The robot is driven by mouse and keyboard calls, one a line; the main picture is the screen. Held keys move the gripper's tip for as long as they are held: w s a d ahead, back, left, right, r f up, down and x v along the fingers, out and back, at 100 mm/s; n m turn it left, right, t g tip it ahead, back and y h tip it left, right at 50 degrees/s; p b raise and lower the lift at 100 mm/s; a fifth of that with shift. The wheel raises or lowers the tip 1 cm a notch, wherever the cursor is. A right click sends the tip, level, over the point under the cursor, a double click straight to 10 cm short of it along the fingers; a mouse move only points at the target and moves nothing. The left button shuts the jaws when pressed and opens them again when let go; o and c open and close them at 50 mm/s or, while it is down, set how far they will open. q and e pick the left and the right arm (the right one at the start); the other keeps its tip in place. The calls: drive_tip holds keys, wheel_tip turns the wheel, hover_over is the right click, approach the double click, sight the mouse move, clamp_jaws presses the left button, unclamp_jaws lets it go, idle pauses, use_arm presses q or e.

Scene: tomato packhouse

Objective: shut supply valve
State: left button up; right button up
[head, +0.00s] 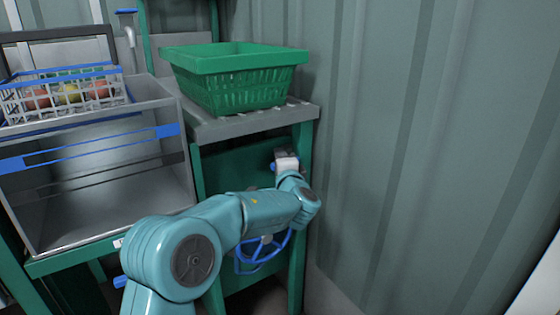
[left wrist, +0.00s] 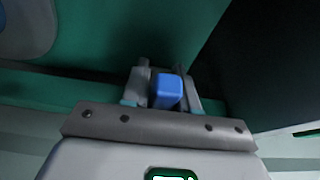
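My left gripper (head: 287,160) is at the upper right of the green panel under the shelf, with its fingers around a small blue handle (left wrist: 168,92). In the left wrist view the two grey fingers (left wrist: 166,88) stand close on either side of the handle and look shut on it. A blue handwheel (head: 250,262) sits lower on the green stand, partly hidden behind my left arm. The handle's fitting is mostly hidden by the gripper. My right gripper is not in view.
A green basket (head: 235,62) stands on the grey shelf (head: 240,124) above. A grey bin (head: 75,205) is at the left, with a wire basket (head: 60,97) of tomatoes at its top. The corrugated wall (head: 410,130) is close on the right.

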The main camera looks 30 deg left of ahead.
use_arm(q)
drive_tip(key=shift+o, duration=1)
drive_tip(key=p+v, duration=0.2)
drive_tip(key=v, duration=1.4)
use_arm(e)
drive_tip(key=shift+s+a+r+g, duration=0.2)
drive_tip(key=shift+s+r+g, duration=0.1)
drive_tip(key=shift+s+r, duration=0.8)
use_arm(q)
drive_tip(key=shift+s+d, duration=0.15)
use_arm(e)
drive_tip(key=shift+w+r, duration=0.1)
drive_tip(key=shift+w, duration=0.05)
